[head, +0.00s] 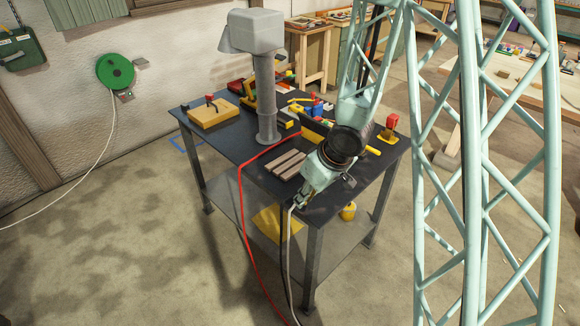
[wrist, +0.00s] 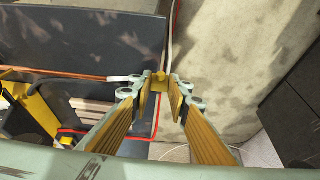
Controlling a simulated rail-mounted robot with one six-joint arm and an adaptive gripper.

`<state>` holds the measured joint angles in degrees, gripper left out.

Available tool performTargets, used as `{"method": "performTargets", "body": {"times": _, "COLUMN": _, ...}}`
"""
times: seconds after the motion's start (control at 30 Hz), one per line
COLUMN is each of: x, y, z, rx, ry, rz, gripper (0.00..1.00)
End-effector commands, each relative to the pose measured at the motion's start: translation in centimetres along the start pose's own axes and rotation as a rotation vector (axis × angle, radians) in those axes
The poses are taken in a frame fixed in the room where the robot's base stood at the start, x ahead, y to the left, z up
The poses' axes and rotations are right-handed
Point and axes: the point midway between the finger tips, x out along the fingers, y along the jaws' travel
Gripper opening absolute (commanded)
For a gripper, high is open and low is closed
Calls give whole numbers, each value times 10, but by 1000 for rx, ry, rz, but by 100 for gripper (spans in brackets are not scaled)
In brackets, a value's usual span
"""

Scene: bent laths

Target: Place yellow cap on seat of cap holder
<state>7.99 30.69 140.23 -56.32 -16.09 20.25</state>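My gripper (head: 299,204) is at the near front edge of the dark table, pointing down and away from the tabletop. In the wrist view my gripper (wrist: 163,87) shows two long fingers with yellow ribbed pads and a narrow gap at the tips. A small yellow piece (wrist: 159,82) shows in that gap; I cannot tell whether the pads touch it or it lies farther off.
The dark table (head: 228,136) carries a tall grey post (head: 266,100), a yellow block with a red knob (head: 212,112), brown slats (head: 288,164) and a red piece on a yellow base (head: 390,124). A red cable (head: 240,200) hangs over the edge. A yellow sheet (head: 268,224) lies below.

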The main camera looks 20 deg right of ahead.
Motion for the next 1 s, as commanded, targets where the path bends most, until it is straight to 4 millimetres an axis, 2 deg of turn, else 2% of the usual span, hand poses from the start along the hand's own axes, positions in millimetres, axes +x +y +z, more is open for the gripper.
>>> {"method": "performTargets", "body": {"times": 0.57, "x": 0, "y": -3, "z": -1, "rx": -18, "ry": 1, "rz": -6, "gripper": 12}}
{"method": "performTargets", "body": {"times": 0.77, "x": 9, "y": 1, "z": -18, "rx": -18, "ry": 1, "rz": -6, "gripper": 12}}
{"method": "performTargets", "body": {"times": 1.0, "x": 26, "y": 9, "z": -51, "rx": -18, "ry": 1, "rz": -7, "gripper": 12}}
